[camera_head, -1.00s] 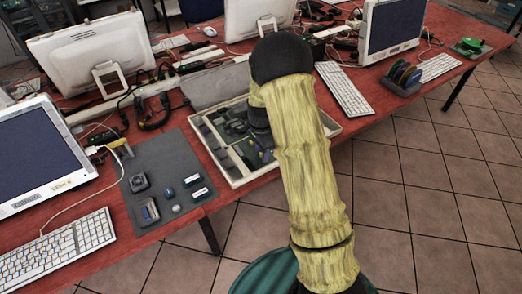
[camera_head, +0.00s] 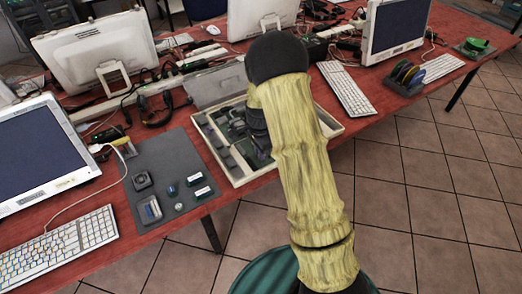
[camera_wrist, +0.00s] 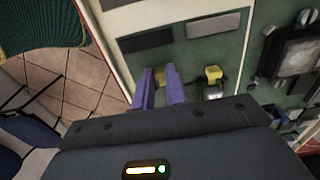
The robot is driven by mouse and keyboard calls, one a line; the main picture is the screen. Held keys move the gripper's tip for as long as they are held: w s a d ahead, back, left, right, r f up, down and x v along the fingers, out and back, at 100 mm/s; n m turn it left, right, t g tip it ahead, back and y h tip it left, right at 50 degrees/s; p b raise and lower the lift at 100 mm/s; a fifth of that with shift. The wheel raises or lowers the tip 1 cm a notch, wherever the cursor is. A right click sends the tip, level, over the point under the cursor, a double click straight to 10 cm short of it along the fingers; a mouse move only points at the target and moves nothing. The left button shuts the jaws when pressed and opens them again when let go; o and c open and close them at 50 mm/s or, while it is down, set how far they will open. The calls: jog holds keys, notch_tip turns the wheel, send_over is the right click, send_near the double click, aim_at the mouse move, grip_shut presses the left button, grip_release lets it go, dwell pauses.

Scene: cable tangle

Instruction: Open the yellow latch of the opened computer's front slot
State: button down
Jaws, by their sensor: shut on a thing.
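The opened computer (camera_head: 337,131) is a low, pale-rimmed case on the red table, with green boards and dark parts inside. Its pale wall (camera_wrist: 112,62) and green board (camera_wrist: 160,58) show in the wrist view. My gripper (camera_wrist: 160,80) reaches over the board near this wall. A second yellow piece (camera_wrist: 213,73) stands on a dark and white part to the right, apart from the fingers. In the head view my arm hides the fingers and latch.
Dark bars (camera_wrist: 213,25) lie on the board beyond the fingers, and a framed chip (camera_wrist: 295,58) is at right. A grey mat (camera_head: 164,158) with small parts lies left of the case. A keyboard (camera_head: 345,90) stands to its right.

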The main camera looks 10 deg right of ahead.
jog(key=c, duration=1.4)
grip_release()
jog(key=shift+a, duration=0.1)
notch_tip(320, 180, up, 17)
jog(key=shift+r+p, duration=0.2)
jog(key=shift+p, duration=0.2)
